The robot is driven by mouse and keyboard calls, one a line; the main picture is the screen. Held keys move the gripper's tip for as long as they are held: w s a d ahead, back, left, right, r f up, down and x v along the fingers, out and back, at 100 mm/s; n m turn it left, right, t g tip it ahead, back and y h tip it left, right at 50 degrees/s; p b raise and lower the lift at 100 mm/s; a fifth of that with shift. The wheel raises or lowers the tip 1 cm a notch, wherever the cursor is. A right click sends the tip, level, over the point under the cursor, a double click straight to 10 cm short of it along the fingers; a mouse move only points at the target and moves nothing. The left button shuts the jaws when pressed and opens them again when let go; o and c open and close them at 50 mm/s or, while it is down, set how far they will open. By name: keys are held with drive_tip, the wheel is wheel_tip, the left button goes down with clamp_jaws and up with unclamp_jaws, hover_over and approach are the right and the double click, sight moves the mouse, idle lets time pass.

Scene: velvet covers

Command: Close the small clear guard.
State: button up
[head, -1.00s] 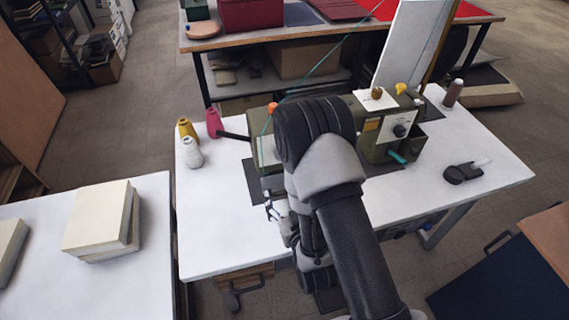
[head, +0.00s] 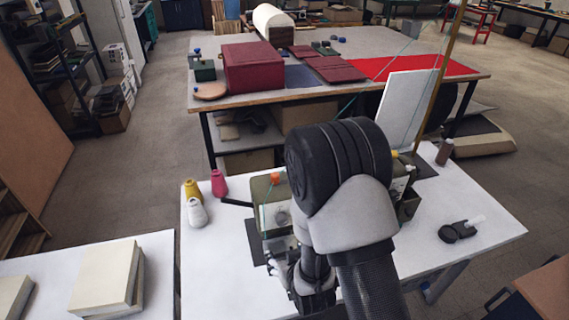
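The olive-green sewing machine (head: 261,188) stands on the white table, with its left end in view and its middle hidden behind my arm. A small pale, see-through panel (head: 275,216) on the front of that left end looks like the clear guard. I cannot tell its exact angle. My gripper (head: 284,272) is just below and in front of the machine's left end, partly hidden by my own wrist. Its fingertips are too small and covered to show whether they are open or touching anything.
Yellow (head: 192,190), white (head: 197,213) and pink (head: 218,184) thread cones stand left of the machine. A black tool (head: 456,232) lies on the right of the white table (head: 222,275). Books (head: 108,277) lie on the left table. The front left of the white table is clear.

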sight(284, 239)
drive_tip(key=w+r+g+h+p, duration=0.1)
drive_tip(key=r+g+p, duration=0.1)
drive_tip(key=p, duration=0.4)
drive_tip(key=w+r+g+h+p, duration=0.1)
drive_tip(key=r+g+p, duration=0.1)
drive_tip(key=g+p, duration=0.2)
drive_tip(key=w+r+g+p, duration=0.1)
drive_tip(key=g+p, duration=0.2)
drive_tip(key=p, duration=0.7)
drive_tip(key=shift+a+r+h, duration=0.4)
wheel_tip(284, 239, up, 22)
drive_tip(key=b, duration=0.3)
drive_tip(key=shift+f, duration=0.15)
drive_tip(key=shift+d, duration=0.1)
drive_tip(key=shift+c, duration=0.3)
